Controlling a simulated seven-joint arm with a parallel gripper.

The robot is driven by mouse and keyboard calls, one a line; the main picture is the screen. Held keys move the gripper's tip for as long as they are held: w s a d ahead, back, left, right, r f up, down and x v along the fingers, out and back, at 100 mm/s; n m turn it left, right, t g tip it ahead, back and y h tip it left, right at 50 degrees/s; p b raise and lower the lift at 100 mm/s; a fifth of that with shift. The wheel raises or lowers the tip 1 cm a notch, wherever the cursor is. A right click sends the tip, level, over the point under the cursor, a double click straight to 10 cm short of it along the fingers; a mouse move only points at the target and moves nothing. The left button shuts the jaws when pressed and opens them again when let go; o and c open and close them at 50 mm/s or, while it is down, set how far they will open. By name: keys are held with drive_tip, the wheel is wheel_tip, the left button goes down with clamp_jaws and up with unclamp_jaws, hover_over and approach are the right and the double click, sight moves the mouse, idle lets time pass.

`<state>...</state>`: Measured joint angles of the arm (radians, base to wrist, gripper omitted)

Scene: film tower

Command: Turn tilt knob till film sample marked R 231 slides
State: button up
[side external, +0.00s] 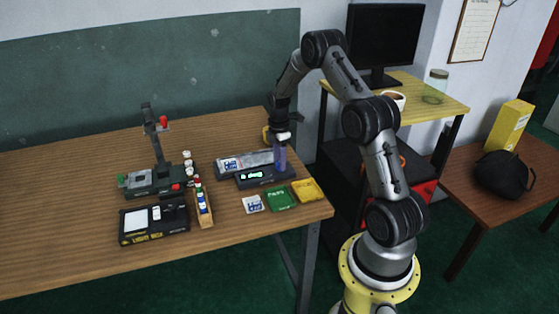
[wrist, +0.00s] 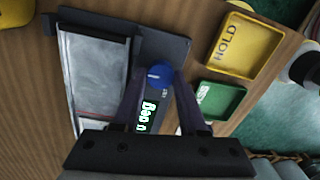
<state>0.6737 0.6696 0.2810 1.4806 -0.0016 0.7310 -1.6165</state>
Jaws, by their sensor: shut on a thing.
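The tilt device (wrist: 183,46) stands on the table under my gripper, with a dark base and a lit green display (wrist: 146,117) reading in degrees; the digits are not clear to me. Its blue tilt knob (wrist: 160,74) sits between my fingertips. My gripper (wrist: 160,88) is shut on this knob; in the side external view my gripper (side external: 281,152) is low over the device's right end.
A yellow tray marked HOLD (wrist: 271,46) and a green tray (side external: 282,199) lie right of the device. A labelled card (side external: 253,204) lies beside the green tray. Left are a dark instrument (side external: 154,222), a wooden rack (side external: 204,207) and a stand (side external: 157,150). The table's front left is clear.

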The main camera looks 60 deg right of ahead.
clamp_jaws()
drive_tip(key=shift+m, duration=0.3)
drive_tip(key=m, duration=0.3)
drive_tip(key=shift+m, duration=0.3)
drive_tip(key=m, duration=0.4)
drive_tip(key=shift+d+m, duration=0.1)
drive_tip(key=shift+m, duration=0.2)
drive_tip(key=m, duration=0.4)
drive_tip(key=shift+m, duration=0.3)
drive_tip(key=m, duration=0.4)
drive_tip(key=shift+m, duration=0.3)
